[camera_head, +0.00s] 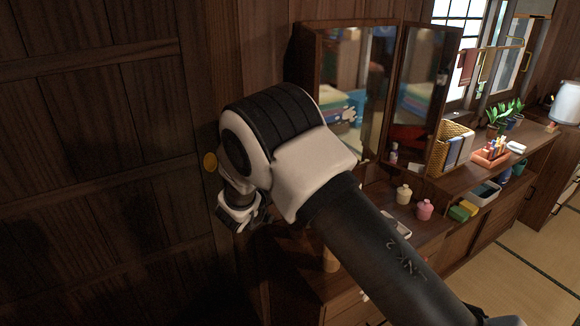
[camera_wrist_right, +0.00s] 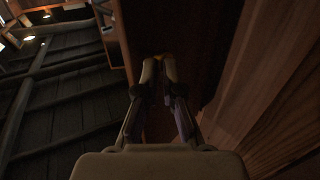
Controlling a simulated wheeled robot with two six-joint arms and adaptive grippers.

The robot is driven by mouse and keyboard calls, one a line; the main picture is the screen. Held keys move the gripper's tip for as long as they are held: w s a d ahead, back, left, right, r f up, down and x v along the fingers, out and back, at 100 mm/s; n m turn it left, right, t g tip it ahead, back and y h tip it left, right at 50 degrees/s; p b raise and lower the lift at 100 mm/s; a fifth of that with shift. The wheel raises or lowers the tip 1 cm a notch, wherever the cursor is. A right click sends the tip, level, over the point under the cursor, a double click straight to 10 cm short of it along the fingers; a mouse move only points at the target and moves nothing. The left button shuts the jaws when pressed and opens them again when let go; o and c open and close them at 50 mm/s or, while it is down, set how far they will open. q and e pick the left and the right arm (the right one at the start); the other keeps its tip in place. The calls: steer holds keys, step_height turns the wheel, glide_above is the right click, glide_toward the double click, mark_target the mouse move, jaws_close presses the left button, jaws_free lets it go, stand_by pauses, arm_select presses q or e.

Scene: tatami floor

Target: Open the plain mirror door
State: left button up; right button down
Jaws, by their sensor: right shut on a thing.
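A wooden mirror cabinet stands on the dresser against the wall in the head view. It has a mirror panel (camera_head: 374,70) and, to its right, a second mirror panel (camera_head: 416,75) set at an angle. I cannot tell which is the plain mirror door, and my arm hides the lower left of the cabinet. My right gripper (camera_head: 243,216) is left of the cabinet, close to the dark wood. In the right wrist view my right gripper (camera_wrist_right: 160,66) has its fingers together at a reddish-brown panel (camera_wrist_right: 180,28). A small yellow piece (camera_wrist_right: 158,56) shows at the fingertips, mostly hidden.
A cream jar (camera_head: 403,194) and pink jar (camera_head: 424,209) stand on the dresser. A wicker basket (camera_head: 456,133) and pen tray (camera_head: 491,157) are further right. Tatami floor (camera_head: 525,255) is clear at lower right.

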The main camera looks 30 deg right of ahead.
steer(key=shift+w+r+t, duration=0.15)
steer(key=shift+w+r, duration=0.1)
steer(key=shift+r, duration=0.35)
steer(key=shift+w+r+t, duration=0.15)
steer(key=shift+w+r, duration=0.05)
steer(key=shift+r, duration=0.35)
steer(key=c, duration=1.5)
jaws_free()
steer(key=shift+d, duration=0.1)
steer(key=shift+c, duration=0.2)
steer(key=o, duration=0.8)
steer(key=shift+w+d+f, duration=0.8)
steer(key=shift+w+f, duration=0.05)
steer(key=shift+f, duration=0.05)
steer(key=shift+s+a+r, duration=0.15)
steer(key=shift+s+a, duration=0.15)
steer(key=shift+a, duration=0.1)
steer(key=shift+c, duration=1.2)
steer(key=shift+a, duration=0.1)
steer(key=shift+f, duration=0.2)
step_height(320, 180, up, 10)
steer(key=shift+r, duration=0.15)
